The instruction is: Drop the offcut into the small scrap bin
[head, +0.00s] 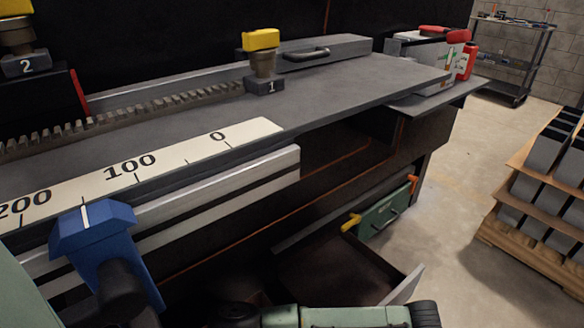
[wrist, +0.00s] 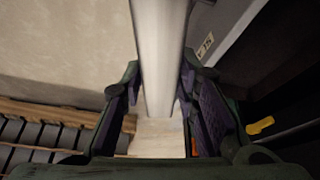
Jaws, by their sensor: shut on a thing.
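In the wrist view my gripper (wrist: 160,100) is shut on a long, smooth silver-grey piece (wrist: 160,45), which looks like the offcut. One dark finger lies on each side of it. The piece runs up out of the top of the picture, and its lower end shows between the fingers. Below that end is a pale surface I cannot identify. In the head view neither my fingers nor the held piece can be made out; only green arm parts show along the bottom. I cannot pick out the small scrap bin with certainty in either view.
A grey workbench (head: 340,88) carries a scale strip (head: 180,150), a toothed rail and yellow-topped stop 1 (head: 262,60). A blue block (head: 92,228) sits at its front. An open brown drawer or tray (head: 335,270) juts out below. A loaded pallet (head: 530,250) stands right; floor between is clear.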

